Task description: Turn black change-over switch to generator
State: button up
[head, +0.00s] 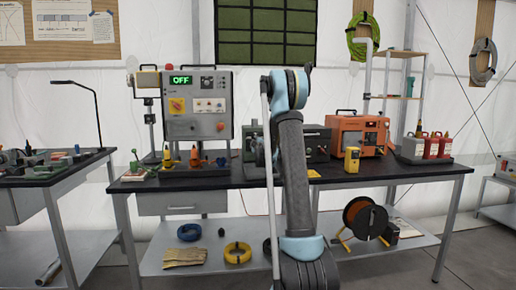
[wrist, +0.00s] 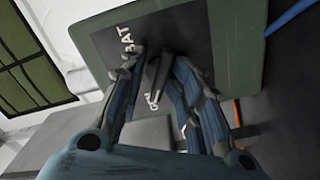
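The change-over switch's grey-green panel (wrist: 215,30) fills much of the wrist view, tilted in the picture. It bears white lettering that looks like BAT at the upper left and GEN lower down. The black switch handle (wrist: 156,70) stands out from the panel, its lower end near the GEN lettering. My gripper (wrist: 158,62) has one finger on each side of the handle, fingertips close to the panel. I cannot tell whether both fingers press on it.
A grey control cabinet (head: 197,105) with a lit OFF display stands left on the black-topped bench (head: 225,181). A cable reel (head: 365,218) sits on the lower shelf.

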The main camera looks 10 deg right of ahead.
jog(key=s+d+m+g, duration=0.1)
jog(key=s+m, duration=0.3)
jog(key=s, duration=0.5)
jog(key=s+d+f+m+g+h, duration=0.1)
jog(key=s+m, duration=0.4)
jog(key=s, duration=0.5)
jog(key=s+d+m+g+h, duration=0.1)
jog(key=s+m, duration=0.3)
jog(key=s, duration=0.6)
jog(key=shift+d+f+m+g, duration=0.4)
jog(key=shift+g, duration=0.1)
jog(key=shift+s+d+f+g+h, duration=0.1)
jog(key=shift+s+f+g+h, duration=0.05)
jog(key=shift+s, duration=0.3)
jog(key=shift+s+d+f+g+h, duration=0.1)
jog(key=shift+s+f+g+h, duration=0.05)
jog(key=shift+s, duration=0.3)
